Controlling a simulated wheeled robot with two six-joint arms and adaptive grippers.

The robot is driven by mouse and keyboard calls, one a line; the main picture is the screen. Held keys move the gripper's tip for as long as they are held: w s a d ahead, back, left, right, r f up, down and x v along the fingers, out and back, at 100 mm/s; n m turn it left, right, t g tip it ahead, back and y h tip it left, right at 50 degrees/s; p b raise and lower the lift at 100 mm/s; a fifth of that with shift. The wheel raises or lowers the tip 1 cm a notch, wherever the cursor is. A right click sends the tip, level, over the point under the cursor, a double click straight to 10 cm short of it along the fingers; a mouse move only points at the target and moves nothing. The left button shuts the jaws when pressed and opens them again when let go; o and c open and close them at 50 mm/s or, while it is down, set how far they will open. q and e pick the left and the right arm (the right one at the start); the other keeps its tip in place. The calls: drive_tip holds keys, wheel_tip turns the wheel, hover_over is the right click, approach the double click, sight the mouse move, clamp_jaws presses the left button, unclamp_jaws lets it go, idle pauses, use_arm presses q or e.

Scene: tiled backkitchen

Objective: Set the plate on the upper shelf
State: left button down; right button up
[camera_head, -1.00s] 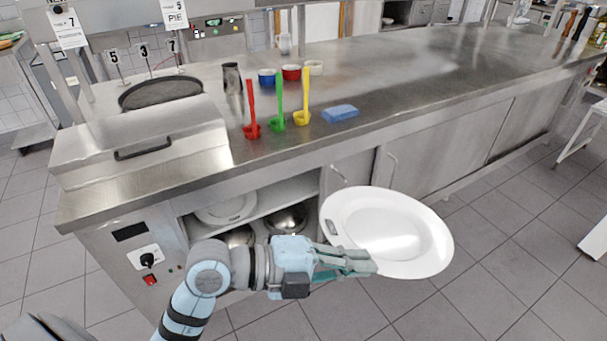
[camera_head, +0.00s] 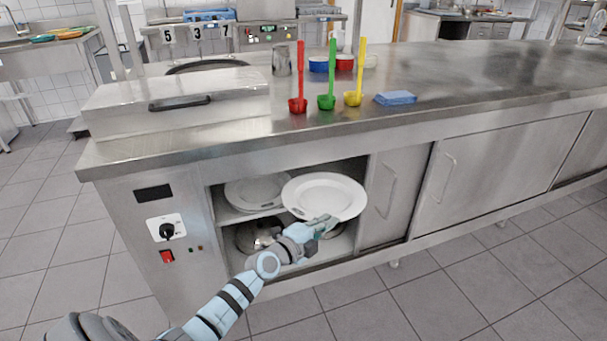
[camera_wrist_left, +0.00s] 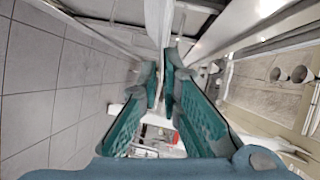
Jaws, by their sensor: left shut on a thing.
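My left gripper (camera_head: 322,226) is shut on the near rim of a white plate (camera_head: 325,196). The plate is held nearly level at the open cabinet, over the right part of the opening. I cannot tell how far inside it is. In the left wrist view, the plate (camera_wrist_left: 158,22) shows edge-on between the fingers of the left gripper (camera_wrist_left: 160,88). The upper shelf (camera_head: 238,217) is inside the cabinet, and another plate (camera_head: 252,192) lies on its left part. The held plate hides the shelf's right part. My right gripper is not in view.
Metal cookware (camera_head: 258,236) stands on the lower level of the cabinet. A closed door (camera_head: 396,195) bounds the opening on the right, the control panel (camera_head: 160,228) on the left. The steel counter overhangs above, with ladles and a blue sponge (camera_head: 395,98) on it.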

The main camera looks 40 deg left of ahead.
use_arm(q)
drive_tip(key=a+f+n+y, duration=0.2)
drive_tip(key=a+y, duration=0.3)
drive_tip(key=a, duration=0.3)
drive_tip(key=shift+s+a+n, duration=0.3)
drive_tip(key=shift+s+n, duration=0.05)
drive_tip(key=shift+n, duration=0.15)
drive_tip(key=shift+f, duration=0.1)
